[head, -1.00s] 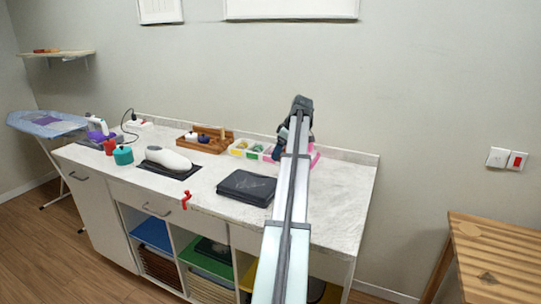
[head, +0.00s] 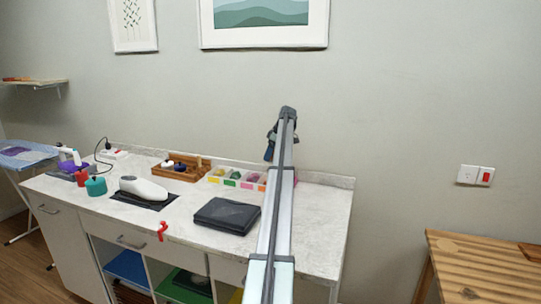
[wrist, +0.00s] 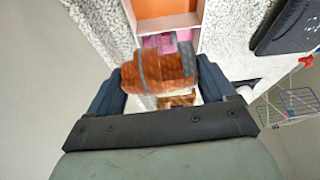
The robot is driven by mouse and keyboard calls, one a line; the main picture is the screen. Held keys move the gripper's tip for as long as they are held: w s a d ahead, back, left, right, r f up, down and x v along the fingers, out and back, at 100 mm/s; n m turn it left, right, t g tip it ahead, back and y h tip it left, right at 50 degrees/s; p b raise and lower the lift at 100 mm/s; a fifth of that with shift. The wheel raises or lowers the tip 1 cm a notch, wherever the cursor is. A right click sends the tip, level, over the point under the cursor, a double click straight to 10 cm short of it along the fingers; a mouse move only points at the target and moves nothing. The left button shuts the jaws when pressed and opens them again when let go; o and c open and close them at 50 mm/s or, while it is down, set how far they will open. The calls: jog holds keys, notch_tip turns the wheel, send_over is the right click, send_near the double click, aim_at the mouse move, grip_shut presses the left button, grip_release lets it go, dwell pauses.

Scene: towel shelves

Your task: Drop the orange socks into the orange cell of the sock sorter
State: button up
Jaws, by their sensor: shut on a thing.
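The orange socks (wrist: 160,70), a rolled bundle with a grey band, are between the two dark fingers of my gripper (wrist: 162,85) in the wrist view, which is shut on them. The white sock sorter (head: 237,180) stands on the counter, its right end partly behind my arm in the head view. In the wrist view its orange cell (wrist: 165,9) shows at the top edge and looks empty in the part I see. A cell with pink socks (wrist: 158,42) lies between it and the held bundle. In the head view my gripper (head: 270,150) is above the sorter's right part.
A black folded item (head: 226,215) lies in front of the sorter. A wooden tray (head: 180,169) stands left of it, and a white iron-like appliance (head: 142,188) further left. The counter (head: 318,225) is clear right of my arm. A drying rack (wrist: 290,106) shows in the wrist view.

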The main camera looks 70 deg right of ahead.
jog(key=shift+f, duration=2.85)
jog(key=o, duration=0.9)
jog(key=shift+c, duration=0.2)
jog(key=v, duration=1.4)
jog(key=shift+w+f, duration=0.1)
jog(key=shift+w, duration=0.1)
